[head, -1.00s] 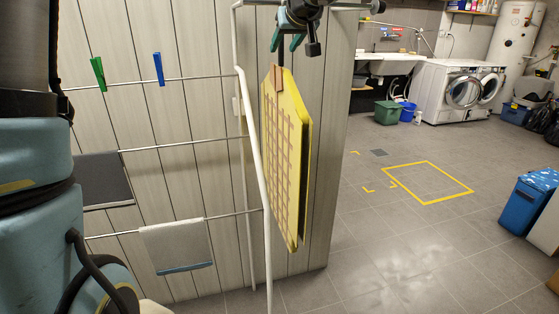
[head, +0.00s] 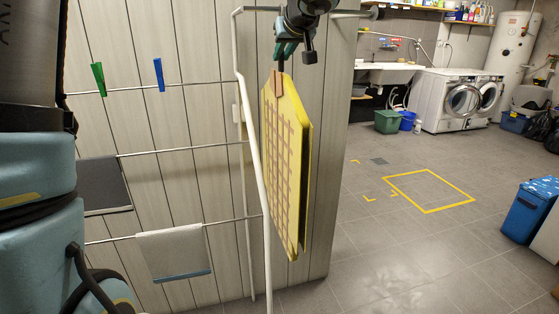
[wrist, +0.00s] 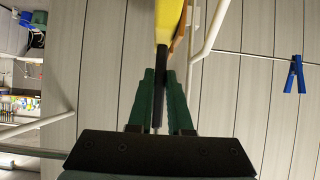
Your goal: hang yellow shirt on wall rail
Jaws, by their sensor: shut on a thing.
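The yellow shirt (head: 282,165), with a brown check pattern, hangs upright as a flat panel. A brown piece (head: 278,84) sits at its top. My gripper (head: 287,50) is above it, its green fingers shut on the dark, thin hanger part (wrist: 158,84) at the shirt's top. The wall rail has thin rods (head: 200,84) and a white frame (head: 252,140). The shirt hangs just right of the white upright, clear of the floor. Whether they touch, I cannot tell.
A green peg (head: 98,79) and a blue peg (head: 159,74) are on the top rod. A dark cloth (head: 105,185) and a grey-white cloth (head: 174,254) hang on lower rods. The floor to the right is open, with a blue bin (head: 530,209) at its edge.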

